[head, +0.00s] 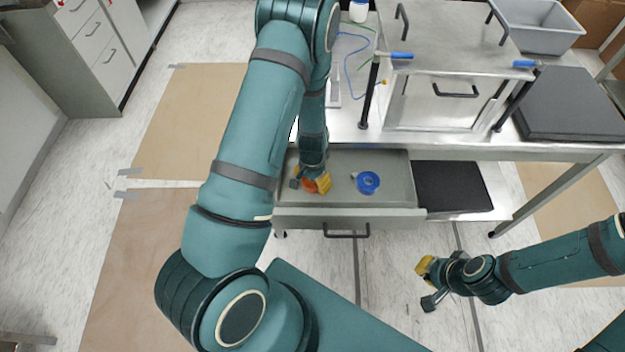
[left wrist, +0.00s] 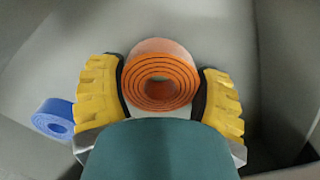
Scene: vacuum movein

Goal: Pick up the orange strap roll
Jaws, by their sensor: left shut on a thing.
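The orange strap roll (left wrist: 161,76) is a coiled orange band with a hole in its middle. In the left wrist view it sits between the two yellow fingers of my left gripper (left wrist: 160,95), which is shut on it. In the head view my left gripper (head: 311,184) reaches down into the open drawer (head: 340,219), and only part of the orange roll (head: 318,187) shows beside the fingers. I cannot tell whether the roll touches the drawer floor. My right gripper (head: 428,283) is away from the drawer, low over the floor at the right; its finger gap is unclear.
A blue roll (head: 368,183) lies in the drawer to the right of my left gripper; it also shows in the left wrist view (left wrist: 54,119). The drawer walls stand close around the left gripper. A steel cabinet (head: 440,100) stands on the bench above. A grey bin (head: 540,38) is at the back right.

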